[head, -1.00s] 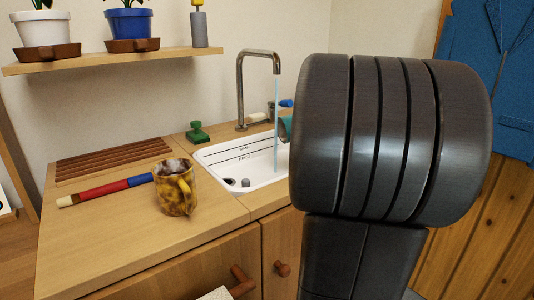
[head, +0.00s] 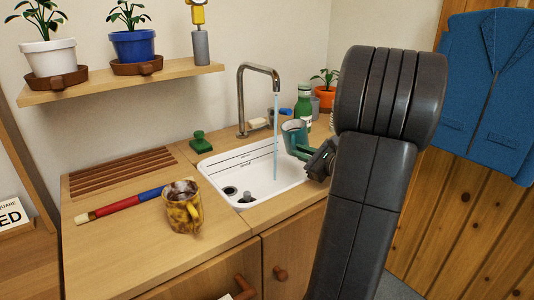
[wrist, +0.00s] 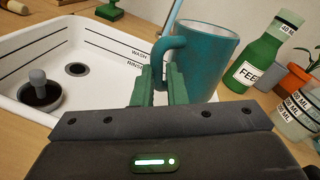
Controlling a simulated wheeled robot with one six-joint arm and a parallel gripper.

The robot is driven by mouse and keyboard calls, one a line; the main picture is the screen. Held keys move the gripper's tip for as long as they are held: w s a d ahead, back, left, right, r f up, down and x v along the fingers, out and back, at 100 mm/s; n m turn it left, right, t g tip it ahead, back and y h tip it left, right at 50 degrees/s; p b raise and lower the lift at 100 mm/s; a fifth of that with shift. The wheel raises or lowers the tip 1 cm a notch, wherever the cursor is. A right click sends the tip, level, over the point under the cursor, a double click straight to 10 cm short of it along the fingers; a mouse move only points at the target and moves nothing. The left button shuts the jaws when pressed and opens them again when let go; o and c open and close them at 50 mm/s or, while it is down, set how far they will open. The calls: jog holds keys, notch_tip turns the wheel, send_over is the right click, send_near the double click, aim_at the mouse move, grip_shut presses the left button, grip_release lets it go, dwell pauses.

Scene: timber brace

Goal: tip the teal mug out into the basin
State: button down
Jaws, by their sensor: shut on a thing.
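The teal mug (head: 293,132) is held over the right rim of the white basin (head: 225,176), a little right of the running water. It stands close to upright, slightly tilted, in the head view. In the wrist view the mug (wrist: 207,55) shows its side and rim; its contents are hidden. My gripper (head: 303,151) is shut on the mug's handle, and its green fingers (wrist: 160,82) grip the handle in the wrist view. The basin (wrist: 100,32) has WASH and RINSE lines, a drain hole and a dark plug with a grey knob.
The tap (head: 241,95) runs a thin stream into the basin. A green bottle (head: 304,105) and a potted plant (head: 325,92) stand behind the mug. A green stamp-like object (head: 200,143) stands behind.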

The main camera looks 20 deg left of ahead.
jog(key=shift+s+a+f+m+t+y, duration=0.15)
jog(key=shift+s+a+m+y, duration=0.1)
jog(key=shift+m, duration=0.35)
jog(key=shift+s+a+r+m+t+y, duration=0.1)
jog(key=shift+a+m+t+y, duration=0.1)
jog(key=shift+m, duration=0.4)
jog(key=shift+p, duration=0.3)
notch_tip(320, 180, up, 3)
jog(key=p, duration=0.2)
jog(key=shift+p, duration=0.35)
